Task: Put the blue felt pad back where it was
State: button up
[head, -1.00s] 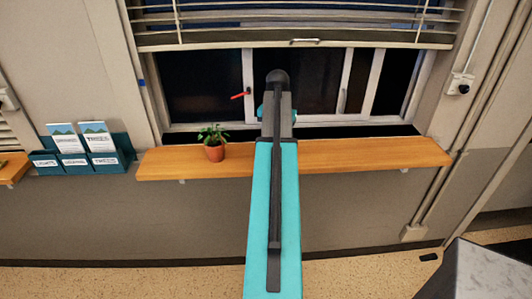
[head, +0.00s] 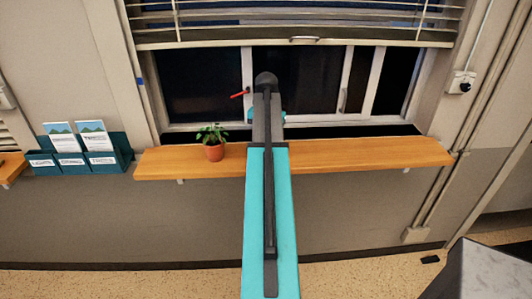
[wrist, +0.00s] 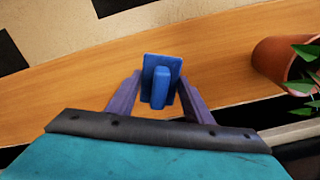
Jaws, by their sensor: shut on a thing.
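The blue felt pad (wrist: 174,68) shows in the wrist view as a flat blue piece with a raised blue grip in its middle. My gripper (wrist: 160,84) is shut on it, with one finger on each side. The pad is seen over the wooden window shelf (wrist: 90,85); I cannot tell whether it touches the shelf. In the head view my arm hides the gripper and the pad. The shelf (head: 375,154) runs below the window there.
A potted plant (head: 214,152) stands on the shelf left of my arm; its pot (wrist: 280,65) is at the right in the wrist view. A leaflet rack (head: 78,160) is on the wall at left. The shelf right of my arm looks clear.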

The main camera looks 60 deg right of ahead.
jog(key=shift+f+b, duration=0.3)
jog(key=shift+f, duration=0.45)
jog(key=shift+f, duration=0.15)
jog(key=o, duration=1)
jog(key=shift+r+p, duration=3.8)
jog(key=shift+r, duration=2.35)
